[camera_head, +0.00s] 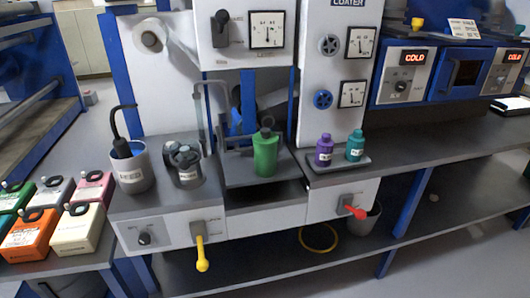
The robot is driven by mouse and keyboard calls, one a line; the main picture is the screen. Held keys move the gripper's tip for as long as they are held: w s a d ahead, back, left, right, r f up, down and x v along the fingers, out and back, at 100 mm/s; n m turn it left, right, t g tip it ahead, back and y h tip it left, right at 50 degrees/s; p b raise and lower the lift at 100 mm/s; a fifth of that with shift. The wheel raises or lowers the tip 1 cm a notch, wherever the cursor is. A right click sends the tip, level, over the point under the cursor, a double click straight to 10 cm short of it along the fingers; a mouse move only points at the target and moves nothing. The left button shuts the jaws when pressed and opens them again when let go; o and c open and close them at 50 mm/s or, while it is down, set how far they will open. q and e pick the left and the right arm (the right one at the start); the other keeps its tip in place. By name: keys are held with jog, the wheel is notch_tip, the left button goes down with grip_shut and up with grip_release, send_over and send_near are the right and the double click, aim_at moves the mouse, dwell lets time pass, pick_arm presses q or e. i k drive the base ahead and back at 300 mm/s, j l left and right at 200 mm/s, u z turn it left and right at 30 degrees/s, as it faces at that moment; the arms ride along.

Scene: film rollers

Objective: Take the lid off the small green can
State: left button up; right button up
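A green can (265,158) stands upright on a grey shelf in the middle of the machine. A dark lid (266,132) with a small knob or ring on top sits on the can. Neither of my grippers shows in the head view.
Purple (324,150) and teal (355,146) bottles stand on a small tray right of the can. Left are a grey bucket (133,172) and a container of dark pieces (184,160). Coloured boxes (78,228) sit far left.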

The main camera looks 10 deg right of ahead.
aim_at(265, 137)
jog(key=l+u, duration=0.1)
jog(key=u, duration=0.25)
jog(key=l+u, duration=0.1)
jog(key=u, duration=0.25)
jog(key=i+l+u, duration=0.1)
jog(key=u, duration=0.25)
jog(key=l+u, duration=0.45)
jog(key=l, duration=0.3)
jog(key=k, duration=0.05)
